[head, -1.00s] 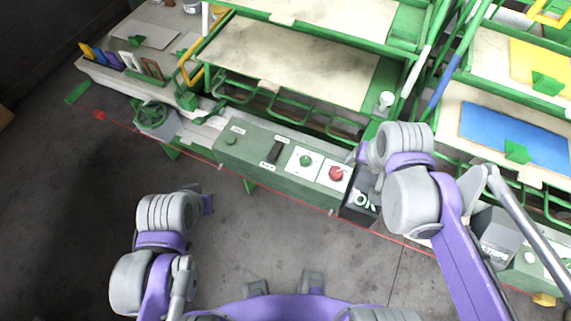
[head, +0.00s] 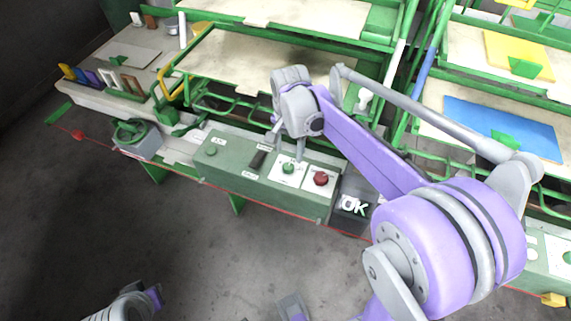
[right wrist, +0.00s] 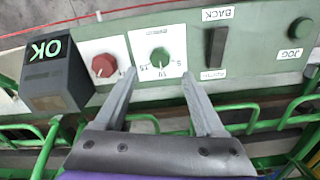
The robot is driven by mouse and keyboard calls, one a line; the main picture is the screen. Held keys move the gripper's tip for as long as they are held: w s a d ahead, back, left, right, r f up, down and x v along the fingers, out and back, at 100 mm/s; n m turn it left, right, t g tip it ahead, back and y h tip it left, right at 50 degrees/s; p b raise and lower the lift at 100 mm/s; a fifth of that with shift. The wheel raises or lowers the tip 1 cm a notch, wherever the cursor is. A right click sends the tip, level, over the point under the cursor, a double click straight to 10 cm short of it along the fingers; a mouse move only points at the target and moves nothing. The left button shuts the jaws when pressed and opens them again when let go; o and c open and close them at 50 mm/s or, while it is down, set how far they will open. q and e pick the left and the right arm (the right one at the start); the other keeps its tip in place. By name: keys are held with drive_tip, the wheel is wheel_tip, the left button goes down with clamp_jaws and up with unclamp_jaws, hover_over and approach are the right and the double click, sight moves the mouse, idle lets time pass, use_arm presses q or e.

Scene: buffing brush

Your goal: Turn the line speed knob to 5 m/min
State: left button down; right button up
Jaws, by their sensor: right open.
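The line speed knob is a green round knob (right wrist: 160,59) on a white dial plate with printed numbers, in the right wrist view. It also shows in the head view (head: 288,168) on the green control panel (head: 225,168). My right gripper (right wrist: 158,74) is open, with one fingertip on each side of the knob and a gap to each side. In the head view my right gripper (head: 288,150) is over the dial from the back. The knob's pointer is too small to read. Part of my left arm shows at the bottom left of the head view; its fingers cannot be made out.
A red knob (right wrist: 103,65) sits beside the green one, and a dark box with a lit OK display (right wrist: 45,62) is past it. On the other side are a black switch (right wrist: 216,47) and a green JOG button (right wrist: 299,28). Green rails (right wrist: 255,107) run close by the gripper.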

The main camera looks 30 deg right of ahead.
sight(288, 166)
wheel_tip(288, 166, down, 7)
drive_tip(key=shift+r+b, duration=0.1)
drive_tip(key=shift+b, duration=0.2)
clamp_jaws()
idle(0.3)
